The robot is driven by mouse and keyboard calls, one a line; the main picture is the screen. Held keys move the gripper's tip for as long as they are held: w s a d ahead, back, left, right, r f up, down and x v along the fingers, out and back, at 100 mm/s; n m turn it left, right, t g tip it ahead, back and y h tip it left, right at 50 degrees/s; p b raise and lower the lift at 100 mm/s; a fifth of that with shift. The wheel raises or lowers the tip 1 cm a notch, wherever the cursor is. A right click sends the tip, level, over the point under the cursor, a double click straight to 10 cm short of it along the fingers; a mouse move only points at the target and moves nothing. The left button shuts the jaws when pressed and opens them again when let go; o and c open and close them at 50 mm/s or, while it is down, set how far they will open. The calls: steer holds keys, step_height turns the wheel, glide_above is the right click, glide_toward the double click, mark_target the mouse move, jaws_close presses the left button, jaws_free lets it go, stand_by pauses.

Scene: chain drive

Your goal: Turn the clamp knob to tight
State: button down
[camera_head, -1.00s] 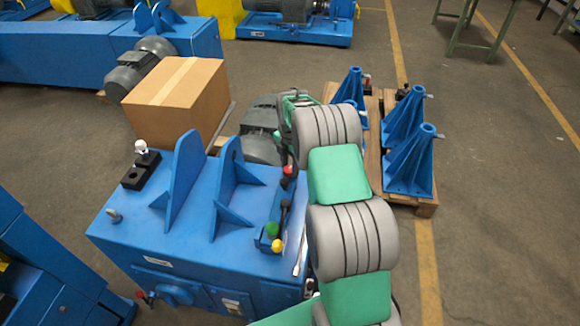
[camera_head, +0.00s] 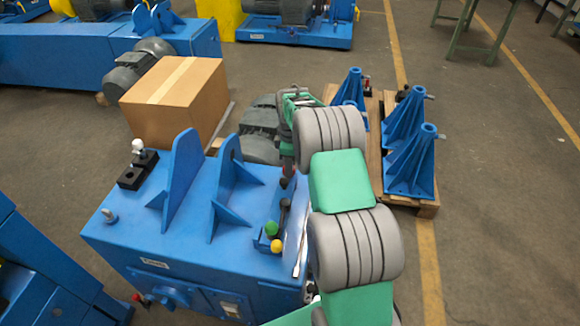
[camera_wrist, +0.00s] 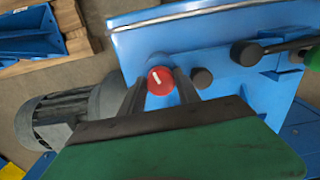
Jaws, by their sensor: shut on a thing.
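The clamp knob is a red round knob (camera_wrist: 160,81) with a white mark on its face, in the wrist view. My gripper (camera_wrist: 161,86) has one dark finger on each side of the knob and is shut on it. The white mark runs diagonally, up to the left. In the head view the gripper end (camera_head: 288,165) is low beside the blue machine's top (camera_head: 190,235); the knob is mostly hidden there.
Levers with a green knob (camera_head: 271,228) and a yellow knob (camera_head: 277,246) stand close to the gripper. A grey motor (camera_head: 258,133) and a cardboard box (camera_head: 175,100) are behind. A pallet (camera_head: 428,209) with blue brackets (camera_head: 408,165) is at the right.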

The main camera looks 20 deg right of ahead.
steer(key=m, duration=0.5)
steer(key=shift+a+m+b, duration=0.1)
steer(key=shift+m+b, duration=0.2)
steer(key=shift+b, duration=0.05)
steer(key=m, duration=0.5)
steer(key=shift+s+a, duration=0.1)
steer(key=m, duration=0.5)
steer(key=shift+a+m+b, duration=0.1)
steer(key=shift+m+b, duration=0.2)
steer(key=shift+m, duration=0.1)
steer(key=m, duration=0.4)
steer(key=shift+a+m, duration=0.1)
steer(key=shift+m, duration=0.3)
steer(key=c, duration=0.9)
jaws_free()
steer(key=shift+r, duration=0.1)
